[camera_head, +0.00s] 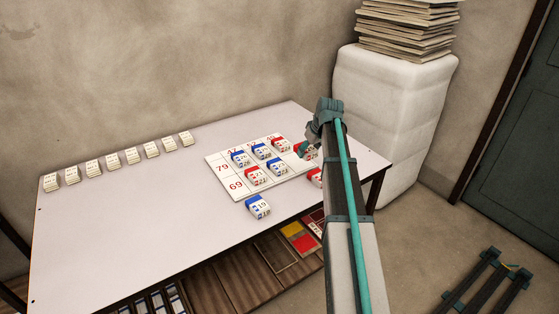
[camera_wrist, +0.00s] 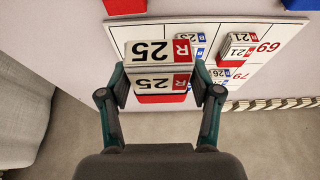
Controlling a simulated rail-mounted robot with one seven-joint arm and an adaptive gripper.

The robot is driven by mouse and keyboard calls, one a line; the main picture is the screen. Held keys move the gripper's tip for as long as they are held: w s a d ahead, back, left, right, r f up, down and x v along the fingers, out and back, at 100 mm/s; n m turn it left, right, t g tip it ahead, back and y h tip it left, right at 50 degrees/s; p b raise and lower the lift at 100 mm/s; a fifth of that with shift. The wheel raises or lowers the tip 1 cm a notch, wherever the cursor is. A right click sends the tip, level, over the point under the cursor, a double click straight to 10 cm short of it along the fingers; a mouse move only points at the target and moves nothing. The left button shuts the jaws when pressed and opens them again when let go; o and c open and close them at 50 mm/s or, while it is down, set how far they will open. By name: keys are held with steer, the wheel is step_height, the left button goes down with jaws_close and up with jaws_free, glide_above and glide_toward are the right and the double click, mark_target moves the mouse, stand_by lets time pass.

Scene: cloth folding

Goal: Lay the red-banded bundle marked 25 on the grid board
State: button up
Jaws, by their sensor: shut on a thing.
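My gripper (camera_wrist: 161,86) is shut on the white bundle marked 25 (camera_wrist: 150,52), which has a red band with an R at one end. Its number shows on two faces. The white grid board (camera_head: 219,163) lies on the table, with red numbers and several red- and blue-banded bundles on it. In the wrist view the held bundle is over the board (camera_wrist: 258,32); I cannot tell whether it touches. In the head view my gripper (camera_head: 308,150) is at the board's right side, and my arm hides part of that area.
A blue-banded bundle (camera_head: 258,206) and a red-banded bundle (camera_head: 316,177) lie on the table (camera_head: 140,220) in front of the board. A row of small white blocks (camera_head: 113,160) stands along the back left. A white padded block (camera_head: 390,110) stands behind the right end.

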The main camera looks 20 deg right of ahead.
steer(key=w, duration=0.2)
steer(key=w+d+f, duration=0.1)
steer(key=w, duration=0.1)
steer(key=w+f, duration=0.1)
steer(key=w, duration=0.1)
steer(key=shift+w+d+f+p, duration=0.15)
steer(key=shift+w+f+p, duration=0.15)
steer(key=shift+p, duration=0.1)
glide_above(298, 162)
steer(key=s, duration=0.2)
step_height(298, 162, down, 6)
steer(key=shift+w+d+r+p, duration=0.1)
steer(key=shift+w+p, duration=0.05)
steer(key=shift+p, duration=0.25)
steer(key=shift+w+f+p, duration=0.2)
steer(key=shift+f+p, duration=0.2)
steer(key=shift+f, duration=1.4)
steer(key=shift+f, duration=0.15)
steer(key=o, duration=1.2)
steer(key=shift+c, duration=0.2)
steer(key=b+v, duration=0.1)
steer(key=v, duration=1.1)
steer(key=shift+s, duration=0.15)
